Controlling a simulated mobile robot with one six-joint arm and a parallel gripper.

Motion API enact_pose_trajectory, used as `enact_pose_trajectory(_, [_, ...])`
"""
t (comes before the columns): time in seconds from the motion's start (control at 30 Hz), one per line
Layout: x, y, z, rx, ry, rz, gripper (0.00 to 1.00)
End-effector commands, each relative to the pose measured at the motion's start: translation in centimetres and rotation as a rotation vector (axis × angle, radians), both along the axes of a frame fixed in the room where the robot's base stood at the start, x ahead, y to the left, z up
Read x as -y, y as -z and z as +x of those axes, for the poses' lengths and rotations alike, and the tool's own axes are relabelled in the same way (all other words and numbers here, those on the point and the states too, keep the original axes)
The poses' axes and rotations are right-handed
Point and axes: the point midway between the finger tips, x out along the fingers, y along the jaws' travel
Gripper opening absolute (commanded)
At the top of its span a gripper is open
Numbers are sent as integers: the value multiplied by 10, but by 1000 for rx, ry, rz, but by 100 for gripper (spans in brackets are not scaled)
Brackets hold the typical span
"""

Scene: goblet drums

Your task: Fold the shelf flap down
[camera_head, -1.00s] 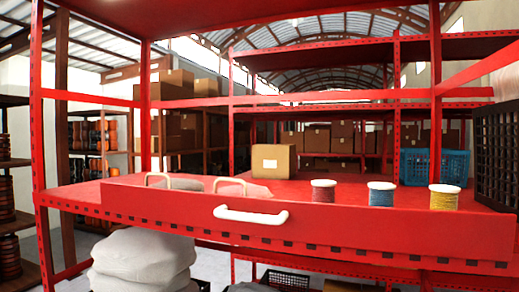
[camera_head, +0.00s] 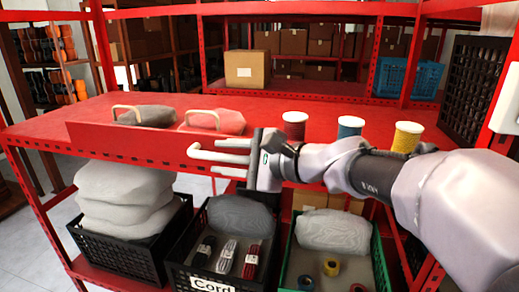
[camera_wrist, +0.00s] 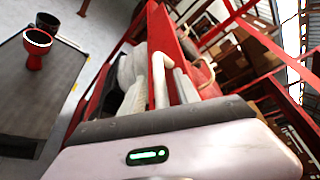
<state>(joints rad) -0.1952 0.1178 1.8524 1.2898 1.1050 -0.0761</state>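The shelf flap (camera_head: 130,138) is a red panel standing upright along the front edge of the red shelf (camera_head: 60,115). Its white bar handle (camera_head: 196,151) sticks out from the front. My gripper (camera_head: 222,157) reaches in from the right at the handle, its fingers apart above and below the bar. In the wrist view, the white handle (camera_wrist: 160,75) runs between the two grey fingers of my gripper (camera_wrist: 160,95), with gaps visible on both sides. Contact cannot be told. My arm hides the right part of the flap.
Behind the flap are two handled lumpy items (camera_head: 145,115), a cardboard box (camera_head: 246,69) and spools in red (camera_head: 294,126), blue (camera_head: 350,127) and yellow (camera_head: 406,137). Below stand a black crate with grey sacks (camera_head: 125,190), a "Cord" crate (camera_head: 212,284) and a green crate (camera_head: 380,265).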

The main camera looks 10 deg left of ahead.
Motion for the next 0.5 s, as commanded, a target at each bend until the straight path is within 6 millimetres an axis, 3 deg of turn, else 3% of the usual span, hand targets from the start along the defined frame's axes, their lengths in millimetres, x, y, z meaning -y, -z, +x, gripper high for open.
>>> enact_pose_trajectory(0.17, [-14,3,6,-1,0,0,38])
enact_pose_trajectory(0.43, [-16,4,7,0,1,-1,38])
enact_pose_trajectory(0.5, [-16,4,7,0,0,-1,26])
